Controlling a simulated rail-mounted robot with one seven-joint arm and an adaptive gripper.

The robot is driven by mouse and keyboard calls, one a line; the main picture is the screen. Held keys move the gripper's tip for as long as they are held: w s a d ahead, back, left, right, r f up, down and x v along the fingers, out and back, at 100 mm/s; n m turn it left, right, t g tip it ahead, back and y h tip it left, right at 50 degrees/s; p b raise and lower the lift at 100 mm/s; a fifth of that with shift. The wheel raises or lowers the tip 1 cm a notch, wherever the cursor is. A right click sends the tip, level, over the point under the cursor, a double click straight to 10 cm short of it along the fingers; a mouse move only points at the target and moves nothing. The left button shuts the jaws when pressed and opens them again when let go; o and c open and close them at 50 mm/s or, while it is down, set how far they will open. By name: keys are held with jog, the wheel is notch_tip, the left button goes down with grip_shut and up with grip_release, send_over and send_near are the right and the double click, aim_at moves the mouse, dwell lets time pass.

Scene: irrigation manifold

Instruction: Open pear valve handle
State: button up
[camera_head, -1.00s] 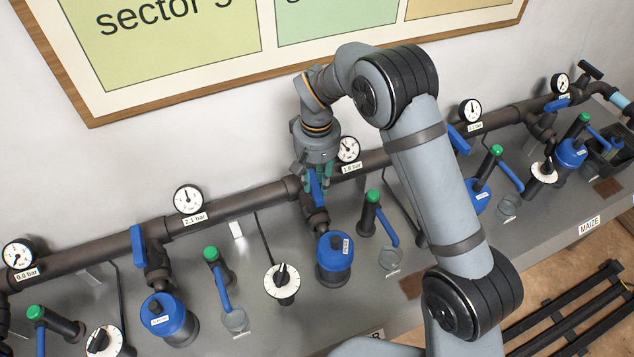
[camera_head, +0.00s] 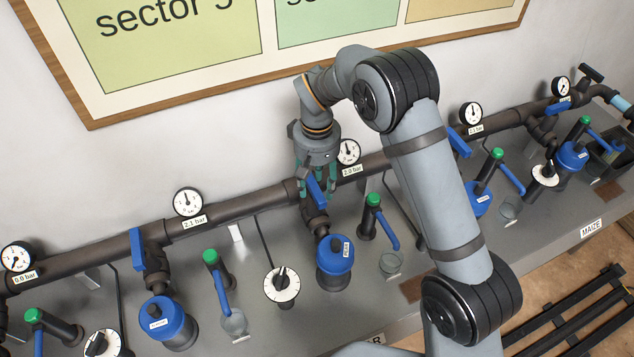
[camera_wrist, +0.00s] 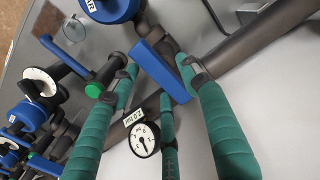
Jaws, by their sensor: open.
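The blue pear valve handle (camera_head: 317,192) sits on the branch below the main pipe, in the middle of the head view. My gripper (camera_head: 317,180) is open around the handle, green fingers pointing down on either side. In the wrist view my gripper (camera_wrist: 163,80) shows a gap beside the handle; contact is unclear. The blue filter (camera_wrist: 108,8) beside it carries a label ending in "AR". The gauge (camera_head: 348,152) beside the valve appears to read 2.0 bar.
The dark main pipe (camera_head: 245,199) runs close behind the valve. A green-capped tap (camera_head: 370,215) and a white dial (camera_head: 282,284) stand nearby. Another blue valve handle (camera_head: 137,249) is to the left. The wall behind is bare below the framed board.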

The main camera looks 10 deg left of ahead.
notch_tip(320, 180, up, 12)
dwell(0.6)
notch_tip(320, 180, up, 3)
jog(key=p, duration=0.3)
dwell(0.6)
jog(key=b, duration=0.3)
send_near(317, 186)
notch_tip(317, 186, down, 8)
jog(key=shift+f, duration=0.2)
